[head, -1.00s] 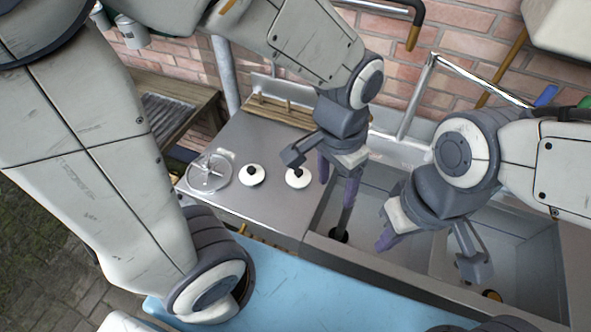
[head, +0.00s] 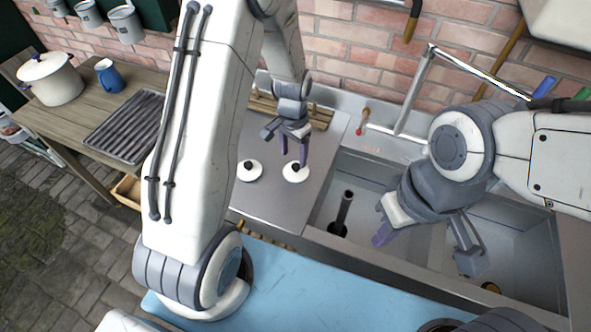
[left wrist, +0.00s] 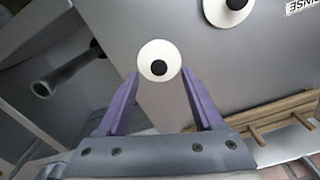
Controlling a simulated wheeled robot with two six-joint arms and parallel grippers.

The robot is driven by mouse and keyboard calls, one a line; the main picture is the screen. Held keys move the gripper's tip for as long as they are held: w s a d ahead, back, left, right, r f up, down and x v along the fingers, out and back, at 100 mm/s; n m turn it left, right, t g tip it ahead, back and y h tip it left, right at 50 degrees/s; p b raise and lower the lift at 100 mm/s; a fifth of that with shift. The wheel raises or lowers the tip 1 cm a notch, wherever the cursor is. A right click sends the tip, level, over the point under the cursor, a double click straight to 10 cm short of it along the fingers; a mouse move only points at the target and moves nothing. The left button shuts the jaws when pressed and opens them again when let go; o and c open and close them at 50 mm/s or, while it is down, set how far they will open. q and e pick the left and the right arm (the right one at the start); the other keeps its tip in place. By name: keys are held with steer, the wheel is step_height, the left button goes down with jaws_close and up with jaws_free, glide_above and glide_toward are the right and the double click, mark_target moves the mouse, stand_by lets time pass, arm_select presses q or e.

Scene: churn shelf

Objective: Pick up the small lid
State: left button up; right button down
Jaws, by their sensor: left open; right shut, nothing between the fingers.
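Two white round lids with black knobs lie on the steel counter, a left lid (head: 249,170) and a right lid (head: 296,173). The right lid, nearer the sink, also shows in the left wrist view (left wrist: 145,66) and looks slightly smaller there than the left lid (left wrist: 212,12). My left gripper (head: 294,152) is open, with purple fingers pointing down just behind and above the right lid. In the left wrist view, this lid shows between and beyond the fingertips (left wrist: 159,80), not gripped. My right gripper (head: 382,236) hangs over the sink, shut and empty.
The sink (head: 365,180) with an upright dark pipe (head: 343,213) lies right of the lids. A wooden rack (head: 318,117) and tap (head: 420,85) stand behind. A wooden table (head: 82,95) with a pot (head: 50,80) and blue mug (head: 109,76) is at left.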

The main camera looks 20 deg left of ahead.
mark_target(296, 166)
arm_select(q)
steer(key=f, duration=0.1)
steer(key=f+p, duration=0.1)
steer(key=f, duration=0.2)
steer(key=shift+w+d+f, duration=0.25)
steer(key=shift+w+f, duration=0.05)
steer(key=shift+f, duration=0.1)
steer(key=shift+c, duration=0.3)
jaws_close()
steer(key=shift+r, duration=0.1)
